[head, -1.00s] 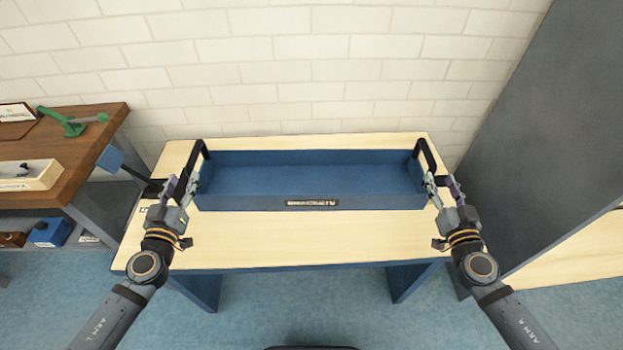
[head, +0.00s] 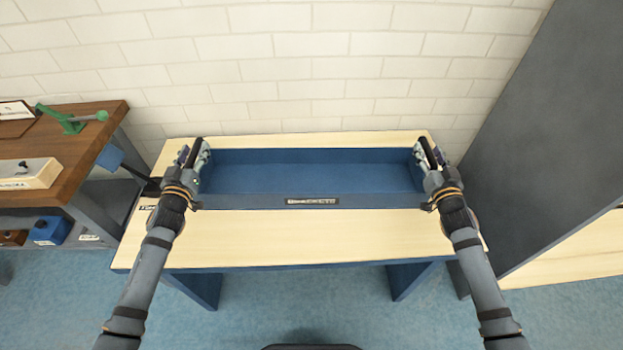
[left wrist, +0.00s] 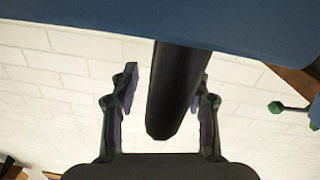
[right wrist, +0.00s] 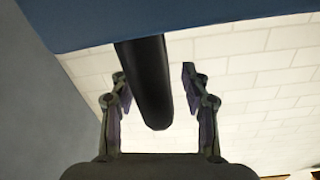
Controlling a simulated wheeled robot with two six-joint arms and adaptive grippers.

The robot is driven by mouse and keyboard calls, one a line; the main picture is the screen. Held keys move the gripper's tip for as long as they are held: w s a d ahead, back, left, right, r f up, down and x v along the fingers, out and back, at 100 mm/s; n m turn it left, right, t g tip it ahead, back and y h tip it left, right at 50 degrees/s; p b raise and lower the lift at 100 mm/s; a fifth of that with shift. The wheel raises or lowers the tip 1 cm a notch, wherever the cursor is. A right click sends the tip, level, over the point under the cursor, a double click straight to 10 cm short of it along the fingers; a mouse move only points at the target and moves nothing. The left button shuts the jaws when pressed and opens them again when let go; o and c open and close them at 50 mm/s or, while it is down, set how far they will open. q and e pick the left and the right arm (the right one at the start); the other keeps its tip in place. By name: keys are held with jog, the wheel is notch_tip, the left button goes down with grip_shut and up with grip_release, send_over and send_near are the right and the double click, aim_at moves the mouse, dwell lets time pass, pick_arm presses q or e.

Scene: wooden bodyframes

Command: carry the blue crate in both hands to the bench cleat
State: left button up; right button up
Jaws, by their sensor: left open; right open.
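The blue crate (head: 310,177) sits on the pale-topped table against the wall, with a label on its front and a black bar handle at each end. My left gripper (head: 194,158) is open at the crate's left handle. In the left wrist view that black handle (left wrist: 176,85) lies between the two open fingers (left wrist: 162,98). My right gripper (head: 427,157) is open at the right handle. In the right wrist view the handle (right wrist: 149,80) lies between its open fingers (right wrist: 157,95). Neither gripper is closed on a handle. I see no clearly identifiable bench cleat.
The pale table (head: 310,238) has clear room in front of the crate. A brown wooden bench (head: 75,150) at the left carries a green tool (head: 72,120) and a pale box (head: 30,176). A tall grey panel (head: 560,130) stands close at the right.

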pick_arm(q)
jog(key=shift+c, duration=0.2)
pick_arm(e)
jog(key=shift+w, duration=0.1)
jog(key=shift+c, duration=0.2)
pick_arm(q)
grip_shut()
pick_arm(e)
grip_shut()
pick_arm(q)
jog(key=shift+w+r, duration=0.1)
jog(key=shift+r, duration=0.05)
pick_arm(e)
jog(key=shift+r, duration=0.1)
